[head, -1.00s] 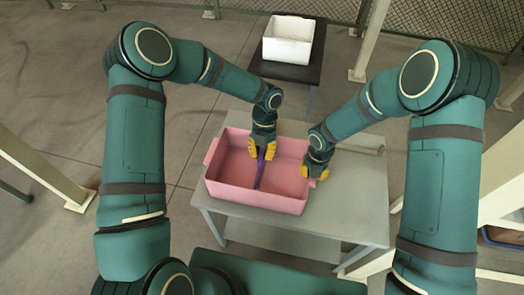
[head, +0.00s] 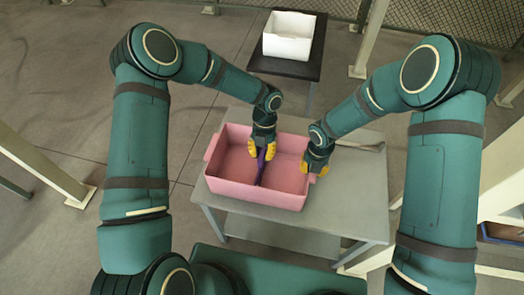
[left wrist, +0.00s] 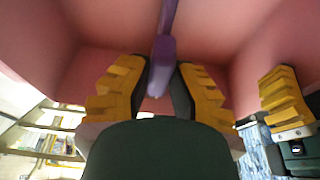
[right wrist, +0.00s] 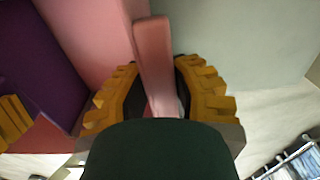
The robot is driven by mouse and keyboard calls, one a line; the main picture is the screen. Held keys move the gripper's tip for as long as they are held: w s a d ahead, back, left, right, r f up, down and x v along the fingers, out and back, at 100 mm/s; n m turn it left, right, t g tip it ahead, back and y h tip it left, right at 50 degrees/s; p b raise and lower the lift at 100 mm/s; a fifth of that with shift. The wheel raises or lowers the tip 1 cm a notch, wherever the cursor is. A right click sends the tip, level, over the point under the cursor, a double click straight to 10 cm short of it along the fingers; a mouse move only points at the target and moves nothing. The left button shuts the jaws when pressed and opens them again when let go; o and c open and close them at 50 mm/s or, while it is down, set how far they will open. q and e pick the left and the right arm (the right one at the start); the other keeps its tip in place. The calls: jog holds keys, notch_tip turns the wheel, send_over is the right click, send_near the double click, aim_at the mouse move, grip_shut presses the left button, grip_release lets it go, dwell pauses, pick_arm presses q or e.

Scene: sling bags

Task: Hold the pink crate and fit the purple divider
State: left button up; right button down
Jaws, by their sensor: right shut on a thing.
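The pink crate (head: 237,192) stands on the grey table with its open top up. The purple divider (head: 262,168) is upright inside it near the middle, between the two halves; its lower edge is hard to see. My left gripper (head: 262,150) is open over the divider's upper end, with a finger on each side of the purple tab (left wrist: 161,68) in the left wrist view. My right gripper (head: 315,167) is shut on the crate's right-side handle (right wrist: 153,60), which stands between its fingers in the right wrist view.
The grey table (head: 350,205) has free room right of the crate. A white bin (head: 289,38) stands on a dark stand (head: 290,68) behind. A pale post (head: 370,40) rises at the back right, and a mesh fence (head: 440,22) runs behind it.

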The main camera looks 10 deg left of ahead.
pick_arm(q)
jog(key=shift+o, duration=1.2)
jog(key=v, duration=1.2)
pick_arm(e)
jog(key=c, duration=0.8)
grip_release()
notch_tip(320, 180, up, 12)
jog(key=shift+r, duration=0.1)
